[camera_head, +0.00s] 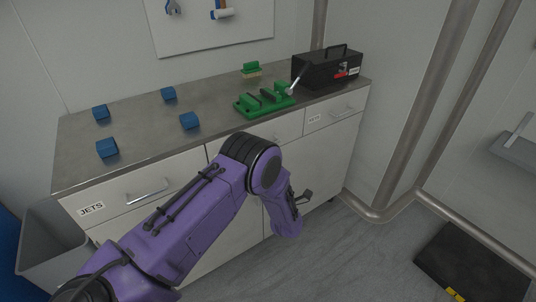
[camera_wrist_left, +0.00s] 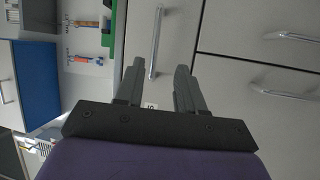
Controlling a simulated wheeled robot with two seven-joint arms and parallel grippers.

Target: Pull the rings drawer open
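My left gripper (camera_head: 304,196) hangs in front of the cabinet, lower than the drawer fronts in the head view. In the left wrist view its two fingers (camera_wrist_left: 157,88) are apart with nothing between them. Ahead of them is a closed drawer front with a silver bar handle (camera_wrist_left: 155,45), not touched. Part of a small label (camera_wrist_left: 151,105) shows between the fingers; it cannot be read fully. In the head view the right drawer (camera_head: 333,112) has a label too small to read. My arm partly hides the middle drawer (camera_head: 285,127). My right gripper is out of view.
The left drawer handle (camera_head: 147,192) is beside a JETS label. On the worktop (camera_head: 150,125) are several blue blocks (camera_head: 189,121), a green fixture (camera_head: 264,101) and a black toolbox (camera_head: 326,68). A grey bin (camera_head: 48,245) stands left.

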